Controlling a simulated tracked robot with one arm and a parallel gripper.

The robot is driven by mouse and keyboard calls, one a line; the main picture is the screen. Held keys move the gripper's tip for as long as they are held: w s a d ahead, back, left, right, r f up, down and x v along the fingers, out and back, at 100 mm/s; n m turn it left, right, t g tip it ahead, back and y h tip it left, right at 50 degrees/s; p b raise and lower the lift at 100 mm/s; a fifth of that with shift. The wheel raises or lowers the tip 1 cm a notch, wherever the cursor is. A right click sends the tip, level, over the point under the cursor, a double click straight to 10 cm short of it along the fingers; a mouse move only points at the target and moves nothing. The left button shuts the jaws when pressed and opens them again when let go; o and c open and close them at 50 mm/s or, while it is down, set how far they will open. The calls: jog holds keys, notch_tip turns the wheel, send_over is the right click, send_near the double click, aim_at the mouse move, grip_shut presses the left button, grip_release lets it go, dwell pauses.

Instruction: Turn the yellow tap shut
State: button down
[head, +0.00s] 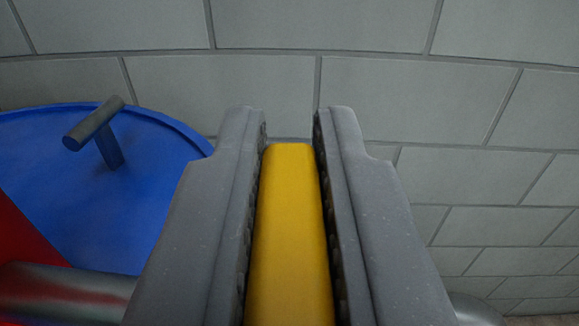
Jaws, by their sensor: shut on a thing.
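The yellow tap (290,235) shows as a smooth yellow bar with rounded edges, in the lower middle of the head view. My gripper (290,130) is shut on it, with one grey finger along its left side and one along its right side. The bar runs lengthwise between the ribbed inner faces, and its far end lies a little short of the fingertips. The tap's near part runs out of the bottom of the picture, and its stem or body cannot be seen.
A blue round lid or drum top (60,200) with a grey T-shaped handle (95,125) is at the left. A red surface (22,235) and a metal pipe (60,290) are at the lower left. A grey block wall (440,110) stands behind. A rounded grey piece (475,308) shows at the lower right.

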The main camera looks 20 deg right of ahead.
jog(key=shift+s+d+f+m+h+p, duration=0.15)
jog(key=shift+f+m+h+p, duration=0.35)
jog(key=shift+p, duration=0.7)
jog(key=c, duration=1.4)
grip_release()
jog(key=shift+c, duration=0.2)
jog(key=shift+r, duration=0.2)
jog(key=shift+s+a, duration=0.3)
jog(key=shift+s, duration=0.05)
jog(key=v, duration=1.2)
jog(key=shift+s+a, duration=0.15)
jog(key=shift+s, duration=0.2)
jog(key=shift+r, duration=0.15)
